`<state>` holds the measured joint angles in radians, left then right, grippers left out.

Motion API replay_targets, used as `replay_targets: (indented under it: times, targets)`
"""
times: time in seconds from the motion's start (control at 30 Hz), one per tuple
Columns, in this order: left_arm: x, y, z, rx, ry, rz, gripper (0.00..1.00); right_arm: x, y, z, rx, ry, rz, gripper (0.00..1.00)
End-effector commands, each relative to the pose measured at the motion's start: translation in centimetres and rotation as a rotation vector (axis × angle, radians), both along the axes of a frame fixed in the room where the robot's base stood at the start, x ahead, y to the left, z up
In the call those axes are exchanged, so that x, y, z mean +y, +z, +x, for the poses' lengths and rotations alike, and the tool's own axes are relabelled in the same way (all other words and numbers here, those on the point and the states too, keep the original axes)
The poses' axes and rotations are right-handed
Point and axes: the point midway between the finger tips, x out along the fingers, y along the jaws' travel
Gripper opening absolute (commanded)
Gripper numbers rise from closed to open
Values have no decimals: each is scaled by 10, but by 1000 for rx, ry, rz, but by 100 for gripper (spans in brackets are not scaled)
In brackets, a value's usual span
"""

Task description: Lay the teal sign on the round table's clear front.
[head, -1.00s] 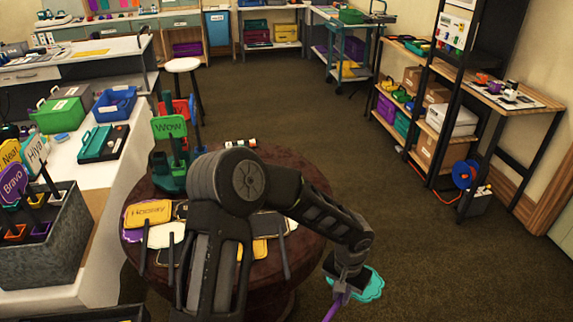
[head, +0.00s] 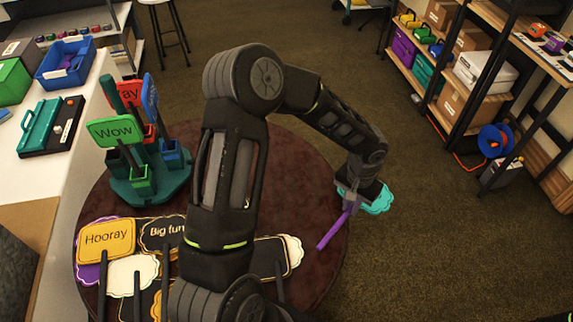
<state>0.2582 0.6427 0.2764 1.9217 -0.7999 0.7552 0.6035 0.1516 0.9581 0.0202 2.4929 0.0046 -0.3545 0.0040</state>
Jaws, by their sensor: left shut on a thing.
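The teal sign (head: 381,200) has a scalloped teal head and a purple stick. My left gripper (head: 352,197) is shut on it near where head and stick meet. The arm partly hides the head. The sign is held at the right rim of the round table (head: 318,245), with the head out past the rim in the picture and the stick pointing down-left over the dark reddish top. I cannot tell its height above the table. My right gripper is not in view.
On the table's front left lie several signs, including a yellow "Hooray" (head: 105,240), a black "Big fun" (head: 160,233) and a white one (head: 132,275). A green holder (head: 150,185) with upright signs stands at the back left. My arm hides the middle.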

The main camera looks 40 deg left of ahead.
Motion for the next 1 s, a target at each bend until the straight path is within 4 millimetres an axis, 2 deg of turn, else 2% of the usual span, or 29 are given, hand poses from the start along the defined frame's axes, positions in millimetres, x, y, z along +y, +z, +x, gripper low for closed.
replay_targets:
  times: [0.47, 0.63, 0.77, 1.0]
  targets:
    - [1, 0, 0, 0, -5, 0, 0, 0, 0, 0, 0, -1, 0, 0]
    - [9, 2, 1, 0, -80, 1, 0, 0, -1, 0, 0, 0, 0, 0]
    - [25, 5, 3, 0, -234, 2, 0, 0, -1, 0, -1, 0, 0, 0]
    - [75, 17, 3, 2, -723, 1, 0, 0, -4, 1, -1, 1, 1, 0]
